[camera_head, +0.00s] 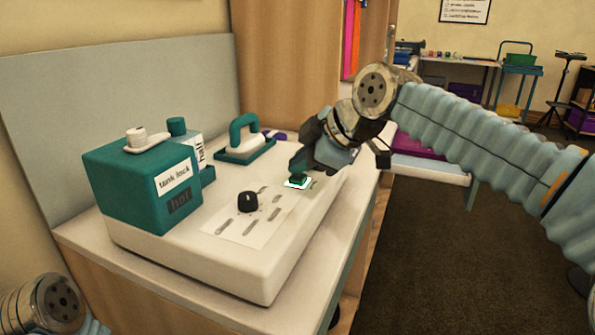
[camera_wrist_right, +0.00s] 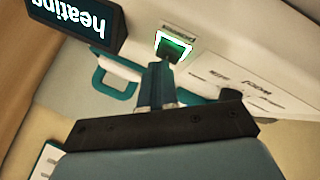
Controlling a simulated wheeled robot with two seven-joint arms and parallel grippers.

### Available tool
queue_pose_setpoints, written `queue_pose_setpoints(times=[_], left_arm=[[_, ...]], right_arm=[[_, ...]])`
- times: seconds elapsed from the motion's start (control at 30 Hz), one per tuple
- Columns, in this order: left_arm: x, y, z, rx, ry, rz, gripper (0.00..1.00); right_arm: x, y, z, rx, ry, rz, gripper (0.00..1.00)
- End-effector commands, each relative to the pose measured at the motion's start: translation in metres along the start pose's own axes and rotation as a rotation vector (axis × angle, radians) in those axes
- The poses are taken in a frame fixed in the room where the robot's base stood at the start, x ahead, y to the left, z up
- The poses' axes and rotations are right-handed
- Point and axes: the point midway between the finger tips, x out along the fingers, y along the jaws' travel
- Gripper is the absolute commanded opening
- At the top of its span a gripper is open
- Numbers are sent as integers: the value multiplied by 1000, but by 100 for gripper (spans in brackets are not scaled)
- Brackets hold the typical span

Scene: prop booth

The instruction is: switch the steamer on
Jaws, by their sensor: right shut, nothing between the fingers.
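The steamer (camera_head: 210,250) is a white unit with a teal tank (camera_head: 130,190) on the counter. A green switch (camera_head: 297,184) with a glowing white rim is at its back right; it also shows lit in the right wrist view (camera_wrist_right: 172,47). My right gripper (camera_head: 298,168) is shut and empty, its tips pointing down at the switch. In the right wrist view its tips (camera_wrist_right: 161,70) overlap the switch's near edge; I cannot tell whether they press it. A display (camera_wrist_right: 78,17) there reads "heating", upside down. My left gripper is out of view.
A black knob (camera_head: 248,201) stands on a marked panel in front of the switch. The tank carries a "tank lock" label (camera_head: 173,179) and a small "hot" panel. Open floor (camera_head: 440,250) lies right of the counter.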

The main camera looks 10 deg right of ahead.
Motion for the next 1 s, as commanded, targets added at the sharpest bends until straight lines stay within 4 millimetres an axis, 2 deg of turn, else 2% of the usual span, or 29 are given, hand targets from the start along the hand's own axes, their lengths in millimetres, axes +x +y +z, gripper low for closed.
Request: queue_pose_setpoints(times=[0.27,0.5,0.7,1.0], left_arm=[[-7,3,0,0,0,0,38],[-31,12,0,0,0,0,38],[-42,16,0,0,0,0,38],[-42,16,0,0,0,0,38]], right_arm=[[-6,4,-4,0,0,2,0],[-26,19,-19,0,1,3,0],[-41,30,-29,0,1,4,0],[-43,31,-31,0,1,3,0]])
